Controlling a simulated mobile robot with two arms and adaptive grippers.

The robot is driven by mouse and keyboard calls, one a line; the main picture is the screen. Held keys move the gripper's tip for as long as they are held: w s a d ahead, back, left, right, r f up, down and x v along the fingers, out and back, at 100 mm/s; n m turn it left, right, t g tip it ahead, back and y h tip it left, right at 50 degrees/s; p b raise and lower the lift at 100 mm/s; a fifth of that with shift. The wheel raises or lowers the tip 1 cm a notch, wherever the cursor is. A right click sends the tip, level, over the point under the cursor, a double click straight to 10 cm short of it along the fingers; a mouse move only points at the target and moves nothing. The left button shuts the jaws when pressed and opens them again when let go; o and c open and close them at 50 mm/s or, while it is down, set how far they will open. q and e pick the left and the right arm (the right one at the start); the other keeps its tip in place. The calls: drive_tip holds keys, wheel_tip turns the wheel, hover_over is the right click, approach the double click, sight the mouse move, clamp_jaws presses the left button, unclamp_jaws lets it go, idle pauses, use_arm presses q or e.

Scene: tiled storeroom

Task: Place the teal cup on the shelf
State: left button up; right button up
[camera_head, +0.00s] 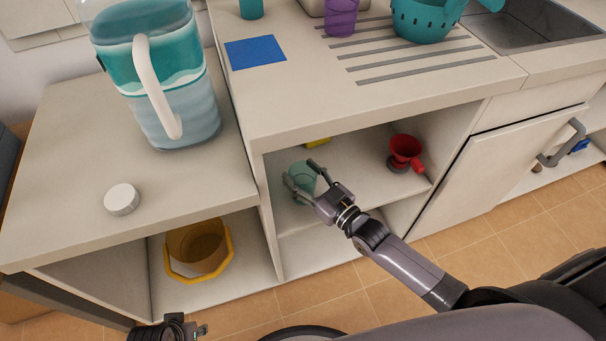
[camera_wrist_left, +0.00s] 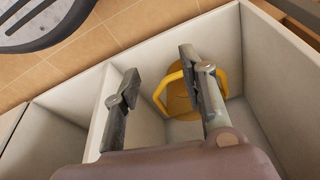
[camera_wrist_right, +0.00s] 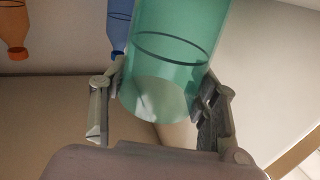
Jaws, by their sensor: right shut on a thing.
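The teal cup (camera_head: 301,178) is translucent and sits inside the open cabinet, just above or on its upper shelf (camera_head: 352,172); I cannot tell if it touches. My right gripper (camera_head: 301,183) is shut on the cup, with one finger on each side. In the right wrist view, the cup (camera_wrist_right: 172,60) fills the space between the fingers of the right gripper (camera_wrist_right: 160,105).
A red funnel-like object (camera_head: 405,149) stands on the shelf to the right. A yellow object (camera_head: 318,142) is behind the cup. A yellow bucket (camera_head: 198,248) is in the left compartment. A large pitcher (camera_head: 160,80) and white lid (camera_head: 122,199) stand on the left counter.

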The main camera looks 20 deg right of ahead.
use_arm(q)
drive_tip(key=shift+r, duration=0.15)
use_arm(e)
drive_tip(key=shift+f, duration=0.1)
drive_tip(key=o, duration=0.9)
use_arm(q)
drive_tip(key=shift+r, duration=0.1)
use_arm(e)
drive_tip(key=shift+o, duration=0.2)
drive_tip(key=shift+s+d, duration=0.15)
drive_tip(key=shift+s, duration=0.1)
use_arm(q)
wheel_tip(320, 180, down, 6)
drive_tip(key=s+p, duration=0.1)
drive_tip(key=shift+p, duration=0.35)
use_arm(e)
drive_tip(key=v, duration=1.1)
drive_tip(key=shift+s, duration=0.25)
